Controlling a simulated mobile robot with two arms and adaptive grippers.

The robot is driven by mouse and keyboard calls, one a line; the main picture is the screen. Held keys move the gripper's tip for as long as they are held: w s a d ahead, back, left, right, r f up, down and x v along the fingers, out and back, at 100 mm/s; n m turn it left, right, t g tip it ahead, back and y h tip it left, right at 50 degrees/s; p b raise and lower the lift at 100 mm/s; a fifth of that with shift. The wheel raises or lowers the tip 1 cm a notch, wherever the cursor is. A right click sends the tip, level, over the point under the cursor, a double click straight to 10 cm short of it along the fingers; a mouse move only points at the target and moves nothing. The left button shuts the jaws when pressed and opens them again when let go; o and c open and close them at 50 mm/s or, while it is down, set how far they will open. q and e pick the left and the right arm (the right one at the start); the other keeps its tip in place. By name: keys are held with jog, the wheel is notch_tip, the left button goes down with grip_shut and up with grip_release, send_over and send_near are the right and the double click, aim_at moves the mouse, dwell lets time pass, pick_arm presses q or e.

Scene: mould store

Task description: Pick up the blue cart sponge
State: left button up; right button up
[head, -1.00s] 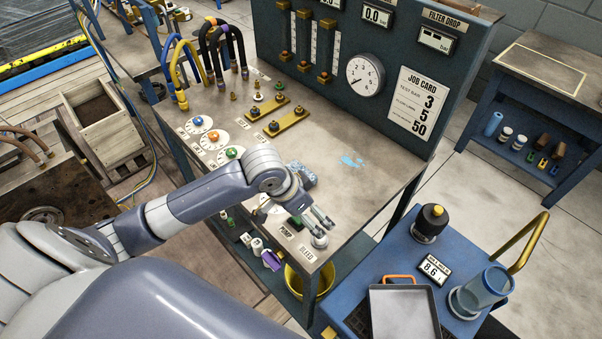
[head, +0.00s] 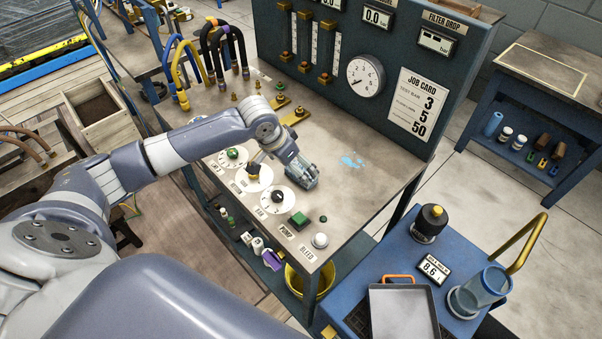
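My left arm reaches in from the left over the grey test bench (head: 375,139). Its gripper (head: 304,178) points down at the bench top, just behind the black-knobbed dial. A small grey-blue block, which looks like the blue sponge (head: 300,184), shows at the fingertips, largely hidden by them. I cannot tell whether the fingers are closed on it or only around it. A light blue wet patch (head: 351,161) lies on the bench to the right of the gripper. My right gripper is not in view.
A green button (head: 299,219) and white knob (head: 320,240) sit at the bench's front right. A blue cart (head: 385,250) with a grey tray (head: 402,312) and a clear jar (head: 487,289) stands at lower right. The gauge panel (head: 400,70) rises behind the bench.

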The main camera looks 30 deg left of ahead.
pick_arm(q)
jog(key=p+x, duration=0.1)
jog(key=x, duration=0.3)
jog(key=shift+w+d+f, duration=0.15)
jog(key=shift+w+f, duration=0.15)
jog(key=shift+c, duration=0.2)
jog(key=c, duration=1)
